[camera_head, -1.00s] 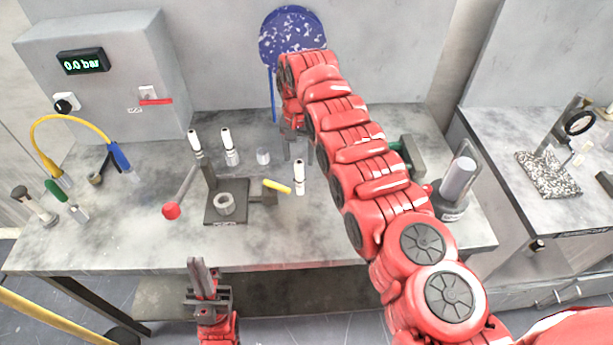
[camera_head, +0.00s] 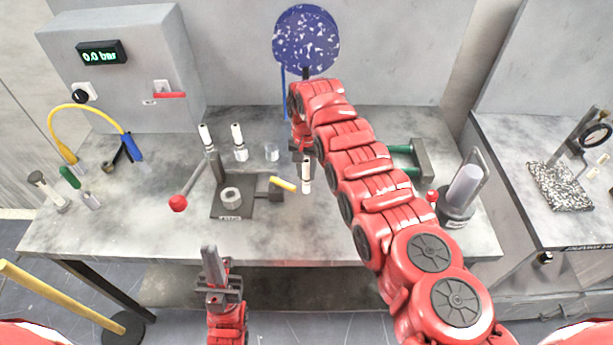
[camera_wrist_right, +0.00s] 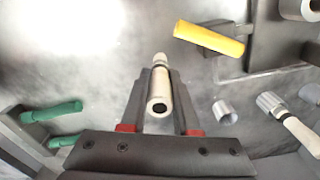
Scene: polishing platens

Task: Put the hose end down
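The yellow hose (camera_head: 88,107) arches over the left of the workbench. Its blue end (camera_head: 133,148) points down beside a dark holder (camera_head: 118,157); I cannot tell whether it touches the bench. My left gripper (camera_head: 210,256) is at the bench's front edge, well away from the hose. Its fingers look together, with nothing visible between them. My right gripper (camera_head: 303,152) is low over the middle of the bench, at a white bottle (camera_head: 307,177). In the right wrist view the bottle (camera_wrist_right: 158,85) stands between the fingers; I cannot tell whether they grip it.
A grey box with a "0.0 bar" display (camera_head: 101,52) stands behind the hose. A dark fixture (camera_head: 232,212) with a red-knobbed lever (camera_head: 178,203) and yellow handle (camera_head: 283,184) lies mid-bench. Two white bottles (camera_head: 239,142) stand behind it.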

